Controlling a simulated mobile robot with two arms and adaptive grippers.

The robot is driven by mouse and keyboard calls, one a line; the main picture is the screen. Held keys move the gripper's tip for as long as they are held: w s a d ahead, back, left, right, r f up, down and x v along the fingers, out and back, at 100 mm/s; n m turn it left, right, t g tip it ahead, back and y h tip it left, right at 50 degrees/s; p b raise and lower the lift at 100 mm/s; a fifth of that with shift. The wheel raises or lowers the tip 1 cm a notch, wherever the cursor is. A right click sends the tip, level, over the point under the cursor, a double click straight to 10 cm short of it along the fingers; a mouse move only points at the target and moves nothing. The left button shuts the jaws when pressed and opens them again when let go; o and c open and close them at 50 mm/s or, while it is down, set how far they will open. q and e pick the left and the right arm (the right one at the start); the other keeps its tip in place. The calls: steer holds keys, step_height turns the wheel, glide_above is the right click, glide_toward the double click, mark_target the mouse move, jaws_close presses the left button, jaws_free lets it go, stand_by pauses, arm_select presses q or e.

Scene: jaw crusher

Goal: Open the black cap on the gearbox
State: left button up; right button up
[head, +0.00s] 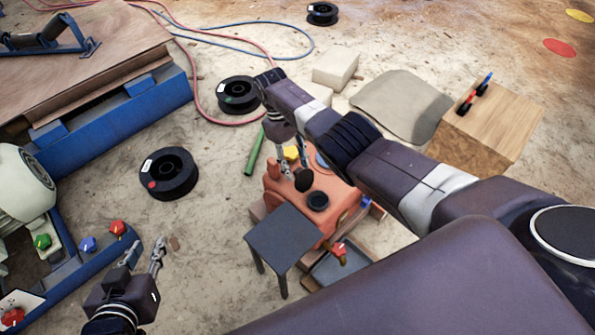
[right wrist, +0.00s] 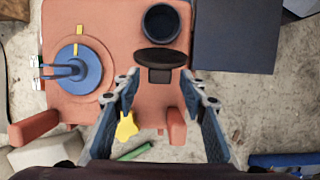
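The orange gearbox (head: 345,205) stands on the floor, partly behind my right arm; its orange top (right wrist: 110,20) fills much of the right wrist view. A round black neck (right wrist: 162,24) rises from it, dark inside. The black cap (right wrist: 160,58), also in the head view (head: 303,181), appears as a tilted disc beside the neck, off its mouth, with a small dark block below it. My right gripper (right wrist: 162,82) is open, its fingers apart on either side below the cap; I cannot tell whether they touch it. My left gripper (head: 145,258) is open and empty, far from the gearbox.
A dark table (head: 285,237) stands close by the gearbox. A blue round part (right wrist: 78,68) is on its top; a yellow knob (right wrist: 126,126) shows near the right fingers. Black spools (head: 170,174), a wooden block (head: 480,140) and hoses lie around. Floor is free between the left gripper and the dark table.

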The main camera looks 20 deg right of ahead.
steer(key=v, duration=0.9)
